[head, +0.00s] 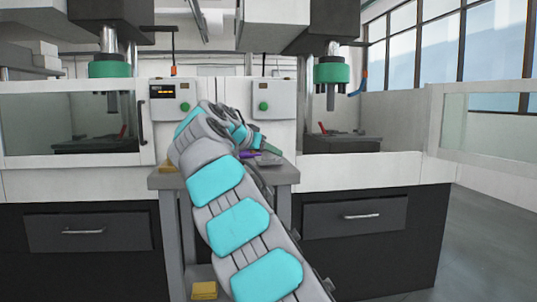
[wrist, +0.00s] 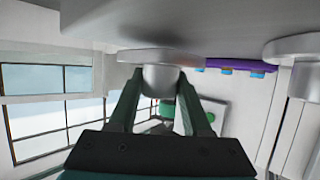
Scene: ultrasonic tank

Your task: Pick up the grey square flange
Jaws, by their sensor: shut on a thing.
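My gripper (wrist: 158,84) has its two dark green fingers closed on either side of a light grey part (wrist: 160,56) in the wrist view. The part has a wide, flat, rounded-looking plate and a short round boss between the fingertips. A square outline does not show from this angle. The plate is close to the grey stand top, with a dark shadow beside it; I cannot tell whether they touch. In the head view my gripper (head: 256,143) is over the stand between the two machines, and my arm hides the part.
A second light grey part with a round stem (wrist: 298,62) is right of my gripper. A purple item with blue pieces (wrist: 236,65) lies nearby; purple also shows in the head view (head: 265,159). The small grey stand (head: 287,173) sits between two machines with glass fronts.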

